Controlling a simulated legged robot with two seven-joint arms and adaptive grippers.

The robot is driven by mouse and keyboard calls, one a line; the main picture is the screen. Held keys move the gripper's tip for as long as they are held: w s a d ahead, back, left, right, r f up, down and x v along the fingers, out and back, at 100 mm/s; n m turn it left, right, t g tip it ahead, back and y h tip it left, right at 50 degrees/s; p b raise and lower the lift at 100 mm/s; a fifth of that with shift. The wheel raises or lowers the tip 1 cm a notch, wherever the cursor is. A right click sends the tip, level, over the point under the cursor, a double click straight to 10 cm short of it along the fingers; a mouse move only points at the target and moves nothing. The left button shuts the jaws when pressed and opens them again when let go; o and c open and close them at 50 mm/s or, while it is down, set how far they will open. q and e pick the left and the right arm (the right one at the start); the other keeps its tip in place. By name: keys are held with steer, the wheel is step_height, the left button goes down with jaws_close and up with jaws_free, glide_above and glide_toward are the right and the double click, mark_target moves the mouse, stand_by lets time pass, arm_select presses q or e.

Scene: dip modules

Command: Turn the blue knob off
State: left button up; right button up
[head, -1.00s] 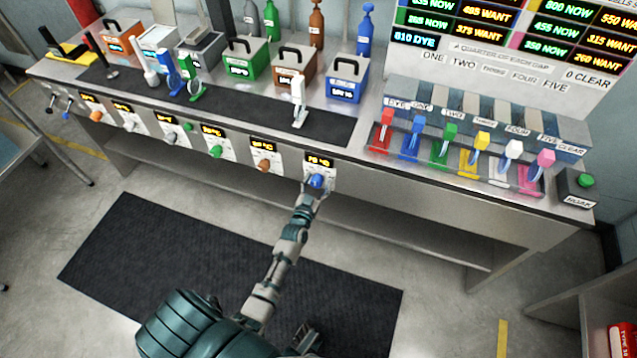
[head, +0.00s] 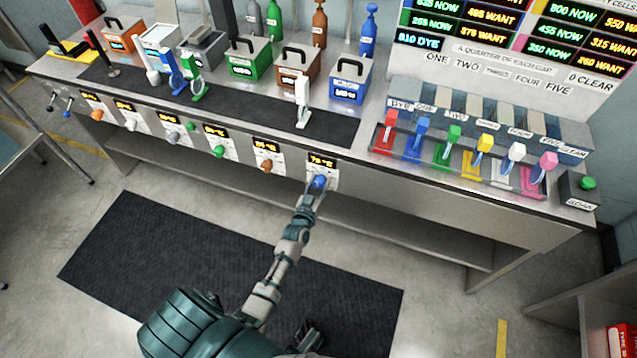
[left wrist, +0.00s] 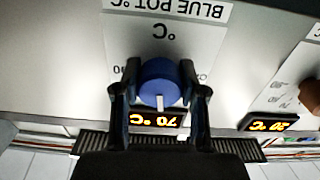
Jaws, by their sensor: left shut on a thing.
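The blue knob (head: 319,182) sits on the front panel of the bench, under a lit temperature display (head: 321,163). My left gripper (head: 315,188) reaches up to it from below and is shut on it. In the left wrist view the blue knob (left wrist: 160,84) lies between the two dark fingers of my left gripper (left wrist: 160,92), with a pale mark line on its face. The label there reads BLUE POT °C (left wrist: 165,10) upside down, and the display (left wrist: 158,119) shows about 70 °C.
An orange-brown knob (head: 266,166) and a green knob (head: 218,151) are on the same panel to the left. The blue pot box (head: 348,82) stands on the bench above. Coloured levers (head: 484,143) stand at the right. A dark mat (head: 130,250) covers the floor in front.

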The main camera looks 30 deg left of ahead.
arm_select(q)
steer(key=n, duration=0.2)
steer(key=shift+r+n+p, duration=0.3)
steer(key=shift+r+p, duration=0.05)
steer(key=shift+p, duration=0.05)
steer(key=shift+n, duration=0.9)
steer(key=shift+a+n+p, duration=0.1)
steer(key=shift+n+p, duration=0.2)
steer(key=shift+n, duration=0.7)
steer(key=n, duration=0.2)
steer(key=shift+n, duration=0.3)
steer(key=n, duration=0.3)
steer(key=shift+a+n, duration=0.1)
steer(key=shift+n, duration=0.9)
arm_select(e)
steer(key=x, duration=0.3)
steer(key=shift+d+f, duration=0.15)
steer(key=shift+f, duration=0.25)
arm_select(q)
steer(key=shift+f+n, duration=0.1)
steer(key=shift+n, duration=0.2)
arm_select(e)
steer(key=shift+s+r, duration=0.1)
steer(key=shift+r, duration=0.05)
